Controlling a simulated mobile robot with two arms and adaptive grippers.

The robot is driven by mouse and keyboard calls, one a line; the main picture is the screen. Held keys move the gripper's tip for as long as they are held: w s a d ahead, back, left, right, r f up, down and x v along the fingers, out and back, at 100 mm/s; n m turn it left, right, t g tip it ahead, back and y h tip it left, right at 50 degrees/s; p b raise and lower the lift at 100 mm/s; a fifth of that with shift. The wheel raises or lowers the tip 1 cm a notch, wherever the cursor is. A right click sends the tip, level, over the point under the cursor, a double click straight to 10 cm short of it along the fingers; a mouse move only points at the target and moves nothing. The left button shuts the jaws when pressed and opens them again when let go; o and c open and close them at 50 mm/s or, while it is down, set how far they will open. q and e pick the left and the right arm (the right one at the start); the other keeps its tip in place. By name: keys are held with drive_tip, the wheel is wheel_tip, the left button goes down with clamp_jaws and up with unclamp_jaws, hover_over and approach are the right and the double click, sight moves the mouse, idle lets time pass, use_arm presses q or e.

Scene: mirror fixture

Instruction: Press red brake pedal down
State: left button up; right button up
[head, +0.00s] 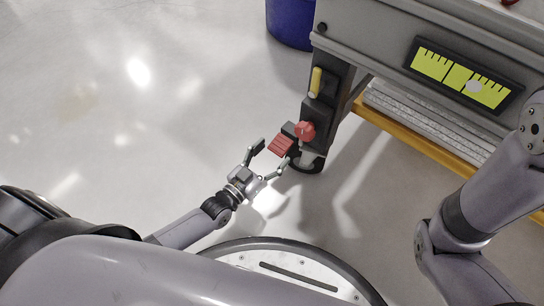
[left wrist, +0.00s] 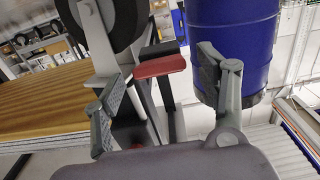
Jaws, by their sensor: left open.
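The red brake pedal (head: 281,146) sticks out from the lower part of a dark fixture leg (head: 322,110), close to the floor. A round red knob (head: 305,131) sits just beside it. My left gripper (head: 268,158) is open and empty, with its fingers just short of the pedal in the head view. In the left wrist view, the pedal (left wrist: 160,67) shows as a red bar in the gap between the two spread fingers of my left gripper (left wrist: 155,98). I cannot tell whether a finger touches it. My right gripper is out of view.
A blue drum (head: 291,22) stands behind the leg and also shows in the left wrist view (left wrist: 233,48). A yellow handle (head: 316,81) is higher on the leg. A yellow-edged low shelf (head: 420,140) runs right. The floor left of the leg is clear.

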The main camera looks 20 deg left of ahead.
use_arm(q)
drive_tip(key=shift+w+d, duration=0.1)
drive_tip(key=shift+w, duration=0.15)
drive_tip(key=shift+c, duration=0.4)
